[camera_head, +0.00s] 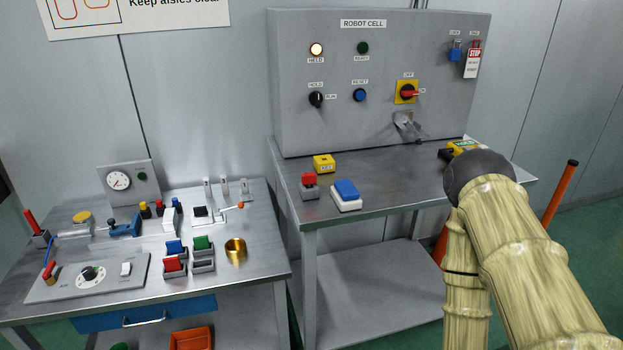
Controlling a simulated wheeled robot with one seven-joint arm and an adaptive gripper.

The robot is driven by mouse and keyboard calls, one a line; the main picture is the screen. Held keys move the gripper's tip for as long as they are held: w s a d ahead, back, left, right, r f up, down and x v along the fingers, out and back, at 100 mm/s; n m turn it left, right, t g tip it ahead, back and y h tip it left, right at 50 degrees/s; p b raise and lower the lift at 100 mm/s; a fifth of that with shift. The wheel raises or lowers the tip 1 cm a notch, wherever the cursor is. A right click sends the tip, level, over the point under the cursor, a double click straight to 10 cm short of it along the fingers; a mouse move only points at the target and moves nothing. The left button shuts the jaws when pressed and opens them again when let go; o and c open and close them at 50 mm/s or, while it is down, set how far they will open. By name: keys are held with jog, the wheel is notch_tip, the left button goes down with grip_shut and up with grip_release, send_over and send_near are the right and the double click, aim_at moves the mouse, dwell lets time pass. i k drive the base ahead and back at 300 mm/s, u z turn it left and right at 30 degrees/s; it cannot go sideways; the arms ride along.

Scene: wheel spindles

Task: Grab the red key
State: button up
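No shape in the head view is clearly a key. A small red piece (309,180) stands on a grey block on the right table, near its left front. On the left table, a red-topped piece (173,264) sits in a grey holder beside green and blue ones. At the panel's upper right a small red item hangs above a stop tag (472,63). My arm comes in from the lower right, and its dark rounded joint is over the right table's right part. I cannot make out my gripper's fingers; they are hidden behind the arm or out of frame.
The robot cell panel (380,125) stands at the back of the right table (390,190). A yellow box (324,163) and a blue-topped white block (346,194) stand near the red piece. The right table's middle is clear. The left table (265,270) is crowded.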

aim_at(309, 178)
jog(key=z, duration=1.55)
jog(key=i, duration=1)
jog(key=u, duration=2.75)
